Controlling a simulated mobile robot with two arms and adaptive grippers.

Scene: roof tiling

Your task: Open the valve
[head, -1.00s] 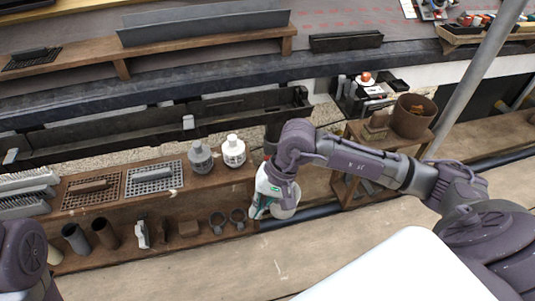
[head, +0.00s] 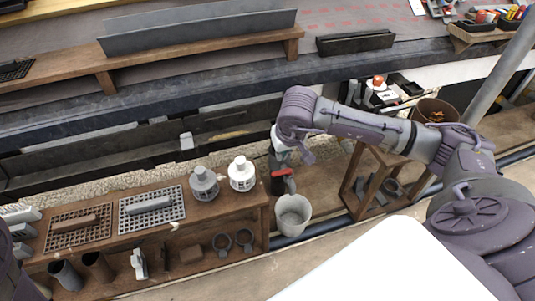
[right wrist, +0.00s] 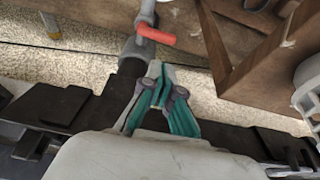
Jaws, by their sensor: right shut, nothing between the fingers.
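The valve has a red lever handle (head: 283,172) on a grey pipe above a grey bucket (head: 293,214). In the right wrist view the red handle (right wrist: 156,35) lies roughly crosswise on the grey pipe, near the top. My right gripper (right wrist: 158,80), with teal fingers, is shut and empty. Its tips point toward the pipe, just short of the red handle in that picture; I see no contact. In the head view it is partly hidden by my wrist. My left gripper is not in view; only part of my left arm shows at the left edge.
A wooden shelf (head: 150,232) left of the valve holds lantern-like vents, grates and cups. A wooden frame (head: 372,172) stands to the right, with a brown pot (head: 436,110) behind it. A dark gutter (head: 90,160) runs behind. A grey pole rises at right.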

